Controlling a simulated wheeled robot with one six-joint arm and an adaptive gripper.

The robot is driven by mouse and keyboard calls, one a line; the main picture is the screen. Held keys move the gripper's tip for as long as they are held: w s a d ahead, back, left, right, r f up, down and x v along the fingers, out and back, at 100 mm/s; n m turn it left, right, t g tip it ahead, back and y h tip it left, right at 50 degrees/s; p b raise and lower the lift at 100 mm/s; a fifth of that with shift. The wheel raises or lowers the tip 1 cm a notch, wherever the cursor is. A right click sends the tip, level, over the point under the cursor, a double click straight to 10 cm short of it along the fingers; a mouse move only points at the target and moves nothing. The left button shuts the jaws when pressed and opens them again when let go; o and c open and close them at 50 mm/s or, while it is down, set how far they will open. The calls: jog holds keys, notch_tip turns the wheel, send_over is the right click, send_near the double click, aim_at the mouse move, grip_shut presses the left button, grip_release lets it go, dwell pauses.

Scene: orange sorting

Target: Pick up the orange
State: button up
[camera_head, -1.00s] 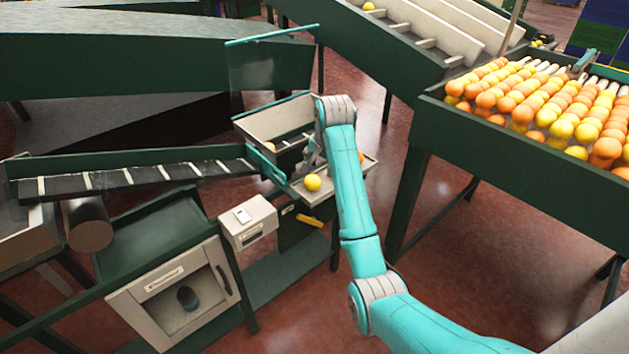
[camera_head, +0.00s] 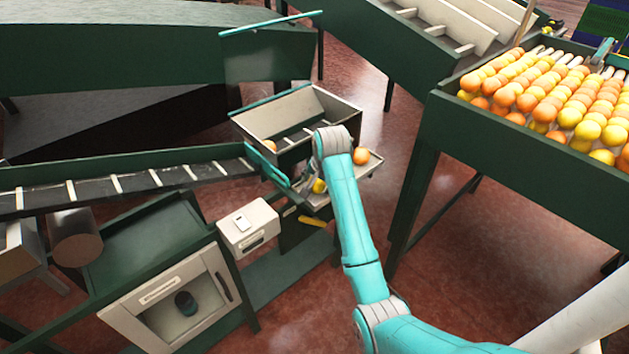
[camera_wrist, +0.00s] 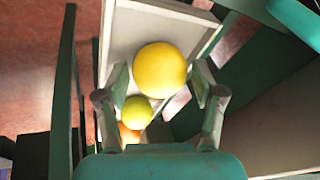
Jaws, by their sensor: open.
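An orange-coloured fruit (camera_head: 361,156) rests on the small pale tray (camera_head: 372,166) right of my arm in the head view. A yellow fruit (camera_head: 319,186) sits on the same tray beside my gripper (camera_head: 308,185), partly hidden by the arm. In the wrist view, a large yellow fruit (camera_wrist: 160,69) shows between the spread fingers of my open gripper (camera_wrist: 160,78); contact cannot be told. Below it in that picture are a smaller yellow fruit (camera_wrist: 137,111) and an orange one (camera_wrist: 128,133), the latter partly hidden by the gripper body.
A grey bin (camera_head: 334,106) stands behind the tray, with another orange fruit (camera_head: 270,146) at its left. A dark conveyor (camera_head: 130,182) comes in from the left. A green-sided table (camera_head: 500,140) full of oranges and yellow fruit stands right. Red floor lies between.

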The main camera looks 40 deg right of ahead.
jog(key=c, duration=0.9)
jog(key=shift+c, duration=0.2)
